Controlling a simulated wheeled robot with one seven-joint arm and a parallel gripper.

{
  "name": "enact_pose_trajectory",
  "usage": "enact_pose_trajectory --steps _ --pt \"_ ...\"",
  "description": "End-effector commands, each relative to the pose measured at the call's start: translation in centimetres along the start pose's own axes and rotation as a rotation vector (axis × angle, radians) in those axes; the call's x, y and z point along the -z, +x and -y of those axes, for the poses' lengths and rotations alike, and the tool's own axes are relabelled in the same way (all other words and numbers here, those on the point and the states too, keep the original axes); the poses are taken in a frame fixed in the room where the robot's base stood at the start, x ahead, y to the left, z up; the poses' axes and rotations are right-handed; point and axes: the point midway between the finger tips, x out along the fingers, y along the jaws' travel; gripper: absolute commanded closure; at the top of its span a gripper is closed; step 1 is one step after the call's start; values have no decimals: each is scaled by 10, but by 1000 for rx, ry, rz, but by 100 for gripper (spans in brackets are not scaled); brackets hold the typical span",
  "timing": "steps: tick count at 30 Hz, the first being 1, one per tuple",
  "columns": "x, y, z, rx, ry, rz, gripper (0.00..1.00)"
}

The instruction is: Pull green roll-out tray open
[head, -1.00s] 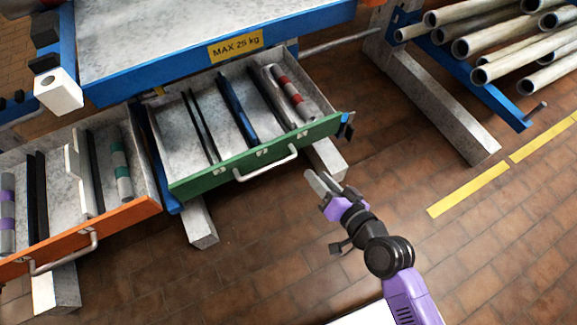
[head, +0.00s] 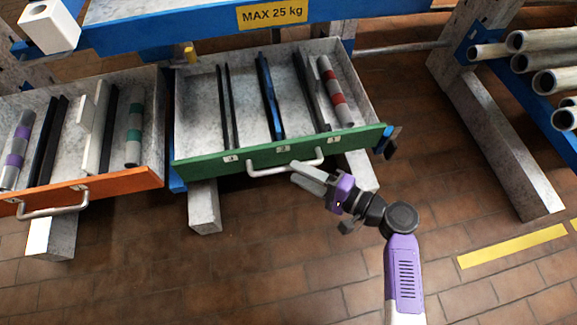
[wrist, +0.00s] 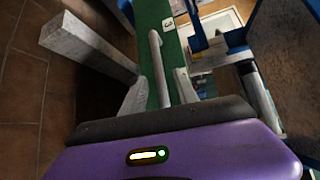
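The green roll-out tray (head: 200,154) stands out from under the blue-edged bench in the head view, showing its grey inside. Its pale bar handle (head: 265,170) is on the green front. My gripper (head: 299,176) is at the right part of this handle, fingers pointing left toward it. In the wrist view the green front (wrist: 150,14) runs up the picture, and the handle (wrist: 157,62) lies between the two grey fingers of my gripper (wrist: 160,92). The fingers are apart, with a gap beside the bar. Whether either finger touches it, I cannot tell.
The green tray holds dark bars, a blue bar (head: 268,95) and a red-banded tube (head: 336,92). An orange-fronted tray (head: 115,184) stands open at left. Grey support beams (head: 204,205) reach out below. Pipes (head: 540,62) lie on a rack at right. The front floor is clear.

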Motion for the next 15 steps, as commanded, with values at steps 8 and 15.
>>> enact_pose_trajectory --steps 8,15 --pt "0 37 -2 -2 -2 1 64" --pt "0 44 0 -1 -1 -2 64"
